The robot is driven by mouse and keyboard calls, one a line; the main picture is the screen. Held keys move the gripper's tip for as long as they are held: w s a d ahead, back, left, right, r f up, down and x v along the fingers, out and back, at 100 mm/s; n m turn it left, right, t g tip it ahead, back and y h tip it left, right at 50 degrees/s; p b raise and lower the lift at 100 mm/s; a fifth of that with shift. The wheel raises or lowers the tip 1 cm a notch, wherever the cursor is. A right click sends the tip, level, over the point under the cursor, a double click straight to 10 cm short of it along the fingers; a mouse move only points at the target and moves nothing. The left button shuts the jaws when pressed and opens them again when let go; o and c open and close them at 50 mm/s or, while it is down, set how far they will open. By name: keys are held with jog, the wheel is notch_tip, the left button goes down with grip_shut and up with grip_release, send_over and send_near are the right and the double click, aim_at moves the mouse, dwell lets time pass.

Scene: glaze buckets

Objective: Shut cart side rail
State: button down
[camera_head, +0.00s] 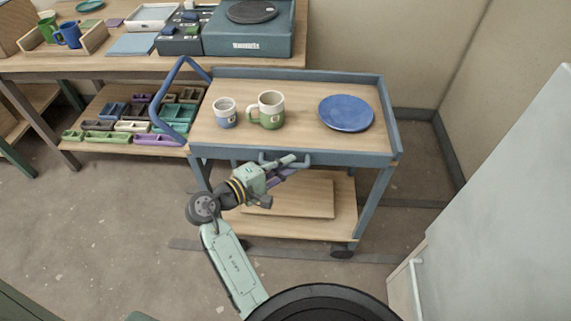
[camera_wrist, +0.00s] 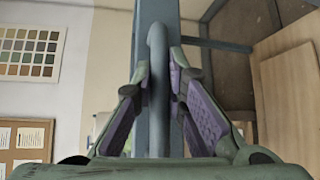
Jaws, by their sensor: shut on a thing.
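The cart (camera_head: 288,150) is blue-grey with a wooden top, standing in the middle of the head view. Its near side rail (camera_head: 330,158) runs along the front edge of the top and looks upright. A bar handle (camera_head: 268,158) sticks out from this rail. My gripper (camera_head: 292,167) is at the handle, in front of the rail. In the wrist view the handle (camera_wrist: 157,85) lies between the two purple-padded fingers of my gripper (camera_wrist: 160,90), which are shut on it. The fingers partly hide the handle in the head view.
On the cart stand a blue-and-white cup (camera_head: 226,114), a green-and-white mug (camera_head: 267,111) and a blue plate (camera_head: 346,113). A push handle (camera_head: 158,98) rises at the cart's left. A workbench (camera_head: 130,65) stands behind; a pale cabinet (camera_head: 500,210) is at right.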

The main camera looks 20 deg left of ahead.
jog(key=c, duration=1.6)
grip_release()
jog(key=v, duration=1.2)
